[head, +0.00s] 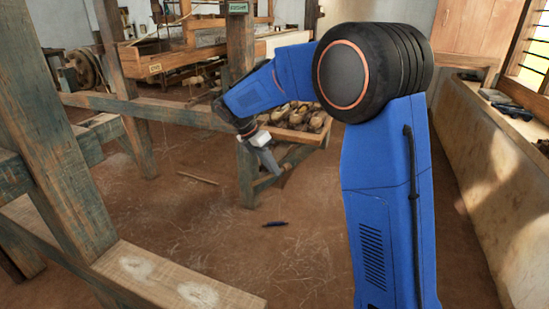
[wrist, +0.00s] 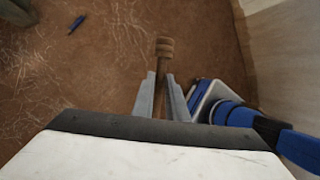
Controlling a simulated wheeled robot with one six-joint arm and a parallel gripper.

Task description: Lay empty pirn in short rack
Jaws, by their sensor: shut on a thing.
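My gripper (head: 270,163) hangs low over the earth floor at the end of the blue arm, in front of a wooden post. In the wrist view my gripper (wrist: 162,98) has its two grey fingers closed around a slim brown wooden pirn (wrist: 165,50). The pirn's ringed head sticks out past the fingertips, and no yarn shows on this part. Its other end is hidden behind the gripper body. I cannot make out the pirn in the head view. I cannot tell for sure which thing is the short rack.
A low wooden tray (head: 324,133) with several rounded brown things stands just behind my gripper. A dark blue slim thing (head: 274,224) and a thin stick (head: 197,178) lie on the floor. Loom timbers (head: 62,150) stand left; a plastered ledge (head: 490,165) runs along the right.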

